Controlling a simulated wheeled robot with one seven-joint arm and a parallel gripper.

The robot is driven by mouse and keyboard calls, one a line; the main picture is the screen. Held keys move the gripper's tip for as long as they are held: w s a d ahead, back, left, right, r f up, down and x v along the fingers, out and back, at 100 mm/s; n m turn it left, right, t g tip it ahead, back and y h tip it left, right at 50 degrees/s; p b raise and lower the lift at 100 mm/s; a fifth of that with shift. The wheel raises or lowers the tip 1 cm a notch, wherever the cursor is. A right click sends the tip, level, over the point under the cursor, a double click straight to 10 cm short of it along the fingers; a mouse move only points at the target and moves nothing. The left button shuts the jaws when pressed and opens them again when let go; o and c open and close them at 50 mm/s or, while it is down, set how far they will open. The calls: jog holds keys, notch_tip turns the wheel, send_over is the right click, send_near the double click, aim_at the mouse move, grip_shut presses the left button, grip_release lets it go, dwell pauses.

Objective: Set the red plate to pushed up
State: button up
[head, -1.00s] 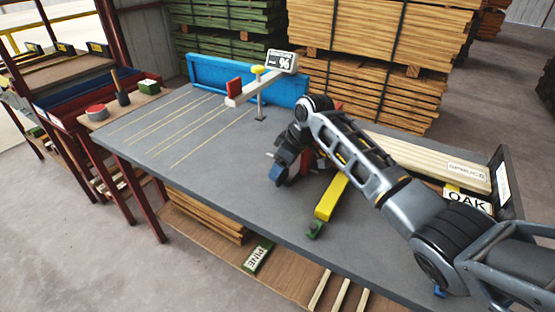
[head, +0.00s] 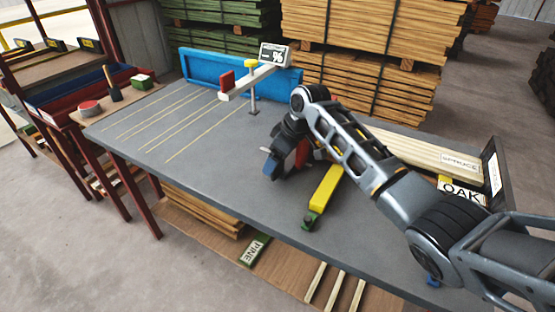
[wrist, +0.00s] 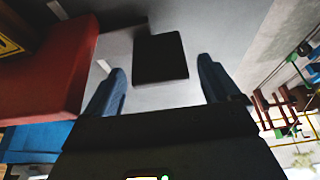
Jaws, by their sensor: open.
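A red upright plate (head: 302,152) shows on the bench just right of my gripper, partly hidden by my wrist, near a yellow bar (head: 325,190). In the wrist view a large red slab (wrist: 50,75), seemingly the same plate, is close at the left, outside my fingers. My gripper (head: 270,165) is over the grey bench; its two blue fingers (wrist: 160,88) are spread, with a dark square seen between them. I cannot tell whether the gripper touches the plate. A second, smaller red plate (head: 227,79) is on the left end of a pale beam; which plate is meant is unclear.
The pale beam carries a percent display (head: 273,55) and stands on a post. A blue fence (head: 215,72) runs along the bench's back edge. The left part of the grey bench (head: 130,140) is clear. Boards and an OAK sign (head: 462,190) lie at the right.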

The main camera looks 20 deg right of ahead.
jog(key=v, duration=0.7)
jog(key=shift+f, duration=0.1)
